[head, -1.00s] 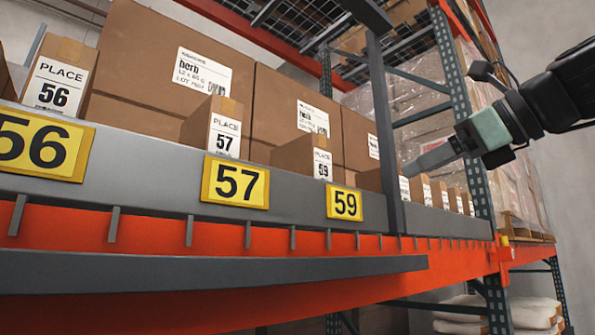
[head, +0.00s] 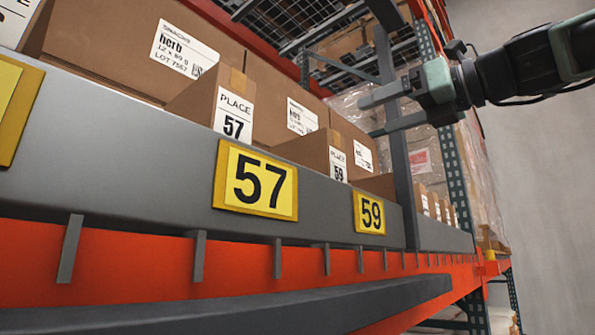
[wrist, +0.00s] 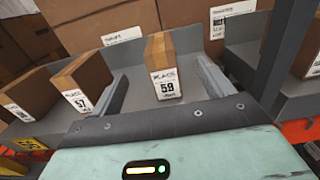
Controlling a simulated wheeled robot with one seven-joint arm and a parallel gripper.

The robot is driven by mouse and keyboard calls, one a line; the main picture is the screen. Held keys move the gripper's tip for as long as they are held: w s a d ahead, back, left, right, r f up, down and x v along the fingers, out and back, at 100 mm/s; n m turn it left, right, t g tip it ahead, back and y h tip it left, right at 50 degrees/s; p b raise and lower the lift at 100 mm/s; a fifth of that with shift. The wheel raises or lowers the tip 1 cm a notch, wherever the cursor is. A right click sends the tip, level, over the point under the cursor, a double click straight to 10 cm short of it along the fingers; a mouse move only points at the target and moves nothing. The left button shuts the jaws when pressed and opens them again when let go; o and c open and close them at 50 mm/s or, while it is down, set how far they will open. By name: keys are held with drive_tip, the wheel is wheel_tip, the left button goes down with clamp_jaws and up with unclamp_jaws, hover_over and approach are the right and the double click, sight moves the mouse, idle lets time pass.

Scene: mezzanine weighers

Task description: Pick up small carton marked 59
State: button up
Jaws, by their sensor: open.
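The small brown carton marked 59 (head: 308,152) stands on the shelf behind the yellow 59 plate (head: 370,213), its white label facing out. In the wrist view, carton 59 (wrist: 160,50) is upright near the centre, between my two grey fingers in the picture. My gripper (head: 368,115) is open and empty. In the head view it appears above and to the right of the carton, with its fingers pointing left. I cannot tell the exact gap between the fingers and the carton.
Small carton 57 (head: 205,100) stands to the left, with its yellow 57 plate (head: 256,181) below. Large herb boxes (head: 130,45) stand behind. A grey upright post (head: 400,160) rises just right of carton 59. The grey shelf lip (head: 120,135) runs along the front.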

sight(314, 139)
drive_tip(key=shift+f+p+x, duration=0.15)
drive_tip(key=shift+p+x, duration=1.35)
drive_tip(key=shift+x, duration=2.35)
drive_tip(key=shift+f+p+x, duration=0.1)
drive_tip(key=shift+p+x, duration=1.35)
drive_tip(key=shift+x, duration=2.4)
drive_tip(key=shift+s, duration=0.15)
drive_tip(key=c, duration=1.6)
clamp_jaws()
drive_tip(key=shift+r, duration=0.1)
drive_tip(key=shift+r, duration=0.1)
